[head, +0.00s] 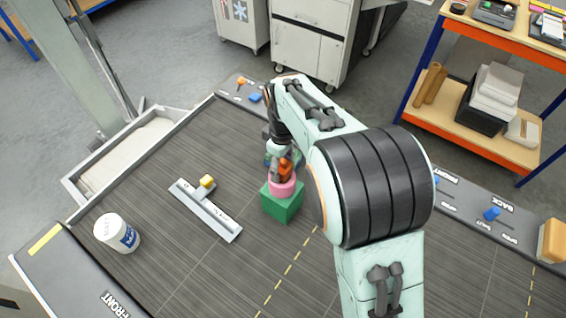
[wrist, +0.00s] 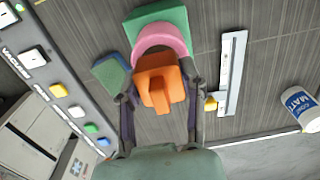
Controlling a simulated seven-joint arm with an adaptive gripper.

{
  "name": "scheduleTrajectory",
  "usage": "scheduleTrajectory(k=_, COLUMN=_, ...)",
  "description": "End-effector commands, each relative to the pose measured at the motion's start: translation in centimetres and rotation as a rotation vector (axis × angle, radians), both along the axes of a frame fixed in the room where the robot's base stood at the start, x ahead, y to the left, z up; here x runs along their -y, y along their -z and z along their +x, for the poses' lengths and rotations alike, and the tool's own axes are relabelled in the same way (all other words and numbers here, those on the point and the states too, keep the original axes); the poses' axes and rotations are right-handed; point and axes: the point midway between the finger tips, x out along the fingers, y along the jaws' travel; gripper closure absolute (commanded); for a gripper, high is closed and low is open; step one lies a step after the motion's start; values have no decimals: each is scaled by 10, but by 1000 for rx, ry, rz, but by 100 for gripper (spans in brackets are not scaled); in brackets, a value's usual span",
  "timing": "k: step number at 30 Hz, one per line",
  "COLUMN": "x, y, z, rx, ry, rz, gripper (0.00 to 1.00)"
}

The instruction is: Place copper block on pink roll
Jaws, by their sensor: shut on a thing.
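The copper block (wrist: 158,84) is orange with a raised rib and sits between the two fingers of my gripper (wrist: 160,90), which is shut on it. In the head view the copper block (head: 286,170) appears just behind and above the pink roll (head: 283,188), partly hidden by my arm. The roll is on top of a green block (head: 283,206). In the wrist view the copper block overlaps the near edge of the pink roll (wrist: 160,36). I cannot tell whether they touch.
A blue-green block (wrist: 111,75) lies beside the roll, left in the wrist view. A grey T-shaped bar (head: 205,210) with a yellow knob and a white can (head: 117,233) stand to the left. The dark ribbed surface (head: 200,145) between is clear.

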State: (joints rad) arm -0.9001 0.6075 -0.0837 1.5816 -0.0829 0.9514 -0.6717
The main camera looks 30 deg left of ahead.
Motion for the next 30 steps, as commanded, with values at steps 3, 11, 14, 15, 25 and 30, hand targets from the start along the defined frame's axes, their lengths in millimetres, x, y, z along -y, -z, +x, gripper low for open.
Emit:
scheduleTrajectory(k=3, x=0, y=1, z=0, rx=0, ry=0, rz=0, gripper=100)
scheduleTrajectory(k=11, x=0, y=3, z=0, rx=0, ry=0, rz=0, gripper=34)
scheduleTrajectory(k=14, x=0, y=3, z=0, rx=0, ry=0, rz=0, gripper=34)
scheduleTrajectory(k=15, x=0, y=3, z=0, rx=0, ry=0, rz=0, gripper=34)
scheduleTrajectory(k=25, x=-1, y=-39, z=0, rx=3, ry=0, rz=5, gripper=34)
scheduleTrajectory(k=30, x=-1, y=-79, z=0, rx=3, ry=0, rz=4, gripper=34)
